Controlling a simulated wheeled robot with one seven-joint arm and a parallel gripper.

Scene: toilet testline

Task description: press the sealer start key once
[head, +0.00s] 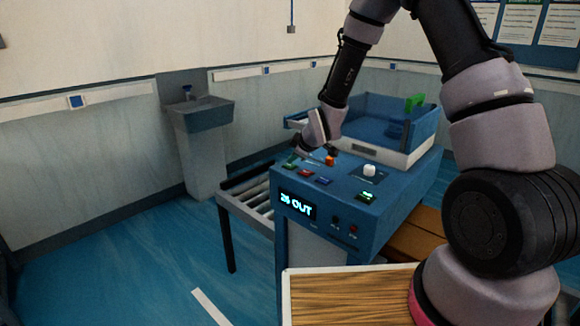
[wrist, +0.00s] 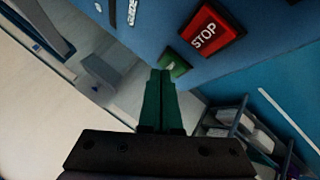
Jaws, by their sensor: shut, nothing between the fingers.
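The blue sealer console (head: 345,205) stands in the middle of the head view, with a lit display (head: 297,204) reading about "26 OUT". A green key (wrist: 177,63), probably the start key, shows in the wrist view beside the red STOP key (wrist: 212,32). The green key's lettering is mostly hidden by my fingers. My gripper (wrist: 160,72) is shut and empty, its fingertips overlapping the lower left part of the green key. I cannot tell whether they touch it. In the head view, my gripper (head: 298,153) is above the console's far left corner.
On the console top are a blue key (head: 323,181), an orange part (head: 330,160) and a white knob (head: 369,170). A blue bin (head: 405,130) stands behind. A roller conveyor (head: 250,196) is at left, a wooden-topped surface (head: 350,295) in front.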

